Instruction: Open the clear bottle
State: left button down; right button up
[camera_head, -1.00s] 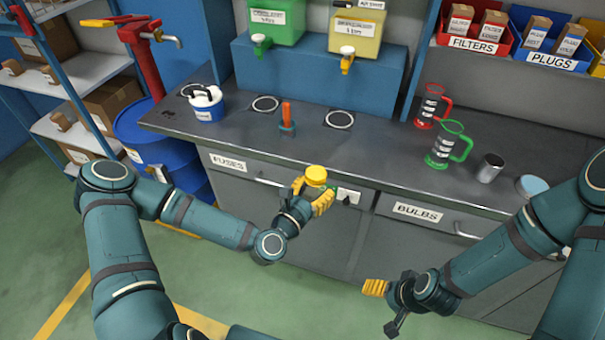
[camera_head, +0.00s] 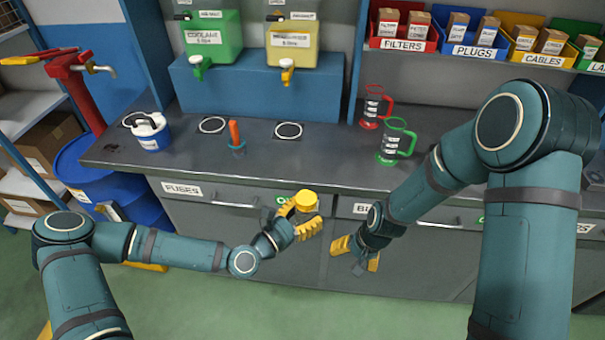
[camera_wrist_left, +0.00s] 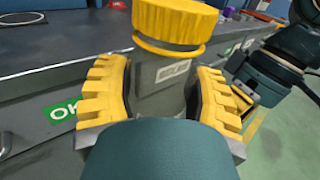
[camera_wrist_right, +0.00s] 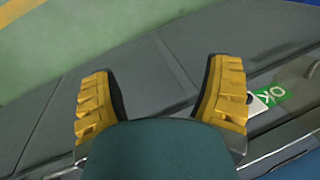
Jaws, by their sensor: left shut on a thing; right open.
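The clear bottle (camera_wrist_left: 160,85) has a ribbed yellow cap (camera_wrist_left: 175,20) and a grey see-through body with a pale label. My left gripper (camera_head: 304,222) is shut around the bottle's body, with the cap above the fingers. In the head view the cap (camera_head: 306,199) shows on top, and the fingers hide most of the body. The bottle is held in front of the bench drawers. My right gripper (camera_head: 357,251) is open and empty, to the right of the bottle and a little lower. In the right wrist view its fingers (camera_wrist_right: 160,95) are spread apart with nothing between them.
The bench (camera_head: 270,165) runs behind both grippers. Dispensers (camera_head: 213,38) stand at the back. Floor in front is clear.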

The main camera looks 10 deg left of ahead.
jog(key=w+a+r, duration=0.2)
jog(key=w+r, duration=0.3)
jog(key=r, duration=0.1)
notch_tip(320, 180, up, 18)
jog(key=n+h, duration=0.2)
jog(key=h, duration=0.1)
send_over(302, 198)
jog(key=shift+w+d+f+g, duration=0.1)
jog(key=shift+w+d+g, duration=0.05)
jog(key=shift+g, duration=0.15)
jog(key=shift+f, duration=3.9)
jog(key=c, duration=1.3)
jog(key=n, duration=0.5)
jog(key=shift+a, duration=0.2)
jog(key=shift+r, duration=0.2)
